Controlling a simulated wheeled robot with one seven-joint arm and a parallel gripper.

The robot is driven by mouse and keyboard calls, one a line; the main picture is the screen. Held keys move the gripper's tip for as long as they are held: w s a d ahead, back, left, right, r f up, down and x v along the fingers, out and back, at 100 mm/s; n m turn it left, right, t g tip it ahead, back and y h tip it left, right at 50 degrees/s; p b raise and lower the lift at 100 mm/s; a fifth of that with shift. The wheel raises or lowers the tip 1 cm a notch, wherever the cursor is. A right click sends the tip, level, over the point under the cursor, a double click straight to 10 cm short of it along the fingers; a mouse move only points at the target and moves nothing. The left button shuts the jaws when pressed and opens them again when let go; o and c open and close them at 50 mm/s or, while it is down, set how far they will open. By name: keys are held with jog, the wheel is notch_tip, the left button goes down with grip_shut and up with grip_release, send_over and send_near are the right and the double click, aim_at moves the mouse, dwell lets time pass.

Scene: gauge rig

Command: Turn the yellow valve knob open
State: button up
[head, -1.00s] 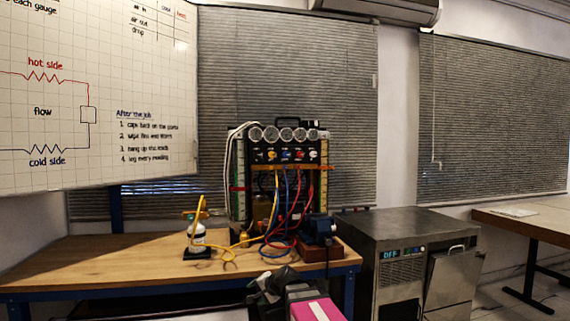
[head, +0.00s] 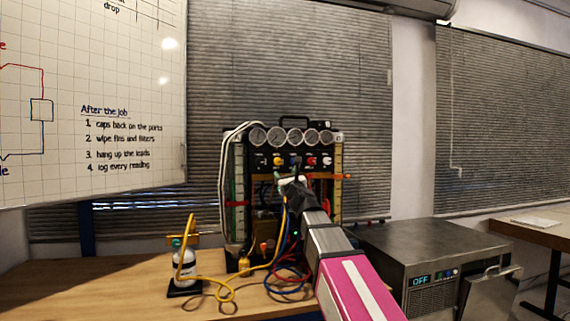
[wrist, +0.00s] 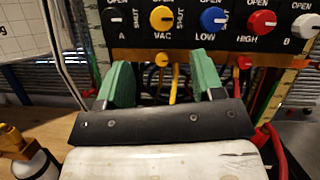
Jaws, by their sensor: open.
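The yellow valve knob (wrist: 162,19) is on the black panel in the wrist view, above the label VAC, with OPEN above it and SHUT beside it. It also shows small in the head view (head: 278,161) below the gauges. My gripper (wrist: 158,82) is open, its two green fingers apart with nothing between them. It is below and in front of the knob, not touching it. In the head view my gripper (head: 292,182) is in front of the rig, partly hidden by my arm. The knob's exact turn angle is hard to read.
A blue knob (wrist: 213,19) and a red knob (wrist: 261,23) sit right of the yellow one, a black knob (wrist: 115,19) left. Yellow, blue and red hoses hang below the panel. A white bottle (head: 184,262) stands on the bench at left. A metal machine (head: 430,255) stands at right.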

aim_at(278, 162)
jog(key=x, duration=1.1)
jog(key=shift+d+r, duration=0.15)
jog(key=c, duration=0.9)
